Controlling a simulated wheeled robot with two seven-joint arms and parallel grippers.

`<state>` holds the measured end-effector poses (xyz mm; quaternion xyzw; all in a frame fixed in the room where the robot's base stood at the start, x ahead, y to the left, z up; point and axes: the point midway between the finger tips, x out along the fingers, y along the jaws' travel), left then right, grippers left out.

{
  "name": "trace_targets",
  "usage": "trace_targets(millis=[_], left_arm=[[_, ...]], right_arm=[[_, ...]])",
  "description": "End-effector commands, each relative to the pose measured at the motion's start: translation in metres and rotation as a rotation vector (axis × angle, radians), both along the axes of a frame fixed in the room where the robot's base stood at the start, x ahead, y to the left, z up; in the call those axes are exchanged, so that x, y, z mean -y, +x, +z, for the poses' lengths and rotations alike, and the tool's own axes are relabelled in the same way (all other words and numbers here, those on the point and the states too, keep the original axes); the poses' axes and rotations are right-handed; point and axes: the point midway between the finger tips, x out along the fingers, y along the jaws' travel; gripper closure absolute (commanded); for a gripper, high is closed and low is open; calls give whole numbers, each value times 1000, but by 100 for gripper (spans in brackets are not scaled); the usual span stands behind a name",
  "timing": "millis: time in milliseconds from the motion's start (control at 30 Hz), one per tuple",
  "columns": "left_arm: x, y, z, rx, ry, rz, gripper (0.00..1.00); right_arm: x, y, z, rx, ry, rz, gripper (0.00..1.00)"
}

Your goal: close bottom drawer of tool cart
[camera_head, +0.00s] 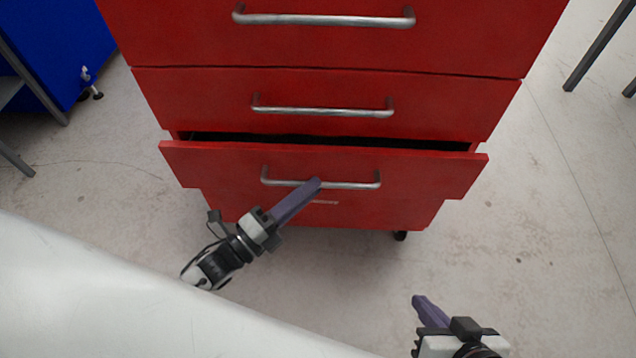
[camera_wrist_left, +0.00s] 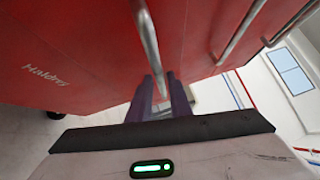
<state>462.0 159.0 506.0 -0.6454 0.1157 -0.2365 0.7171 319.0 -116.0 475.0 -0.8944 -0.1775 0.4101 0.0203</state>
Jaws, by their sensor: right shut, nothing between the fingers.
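The red tool cart (camera_head: 330,100) stands ahead in the head view. Its lowest handled drawer (camera_head: 430,175) sticks out a little, with a dark gap along its top edge. My left gripper (camera_head: 316,184) is at the middle of that drawer's metal handle (camera_head: 360,185). In the left wrist view, the purple fingers (camera_wrist_left: 162,82) lie either side of the handle bar (camera_wrist_left: 148,40); whether they press on it I cannot tell. My right gripper (camera_head: 420,302) is shut and empty, low and to the right, away from the cart.
The drawers above (camera_head: 440,105) look closed. A caster (camera_head: 400,236) shows under the cart. A blue cabinet (camera_head: 60,45) stands at the far left and dark legs (camera_head: 600,45) at the upper right. The floor (camera_head: 550,220) right of the cart is clear.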

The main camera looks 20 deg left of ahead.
Motion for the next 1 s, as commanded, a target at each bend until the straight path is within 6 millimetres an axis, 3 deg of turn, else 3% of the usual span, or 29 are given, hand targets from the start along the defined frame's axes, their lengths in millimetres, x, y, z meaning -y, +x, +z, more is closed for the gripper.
trace_targets(millis=[200,533,667,1000], left_arm=[[12,22,3,-1,-2,1,82],[15,26,4,-3,-2,1,82],[15,25,4,-3,-2,1,100],[6,31,3,-1,0,14,100]], right_arm=[[-4,5,2,1,0,21,100],[-6,4,1,-6,1,27,100],[-6,4,1,-6,0,26,100],[-5,4,-1,-7,1,20,100]])
